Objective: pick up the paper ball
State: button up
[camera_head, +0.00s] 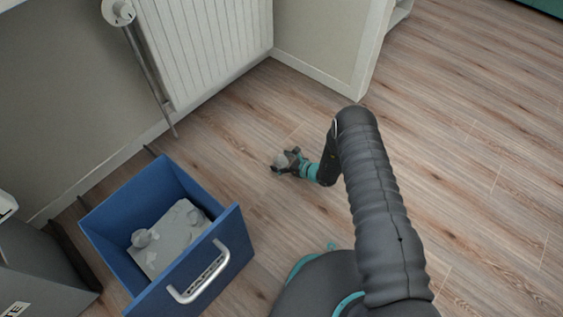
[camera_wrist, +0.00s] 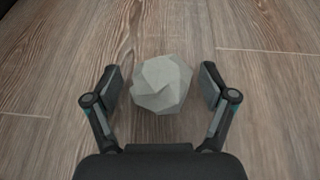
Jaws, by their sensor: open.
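The paper ball (camera_wrist: 161,84) is a pale grey, faceted, crumpled lump on the wooden floor. In the wrist view it lies between the two fingers of my gripper (camera_wrist: 160,88), with a gap showing on each side. My gripper is open around it and does not grip it. In the head view my gripper (camera_head: 286,160) is low at the floor, right of the blue drawer, and the paper ball (camera_head: 281,161) shows partly at its fingers.
An open blue drawer (camera_head: 222,232) with a light handle stands at the lower left, holding grey crumpled and flat pieces. A white radiator (camera_head: 205,40) and wall are behind. A grey bin-like box (camera_head: 38,265) stands at far left. Floor to the right is clear.

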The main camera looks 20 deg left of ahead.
jog(key=c, duration=0.9)
jog(key=shift+r, duration=0.1)
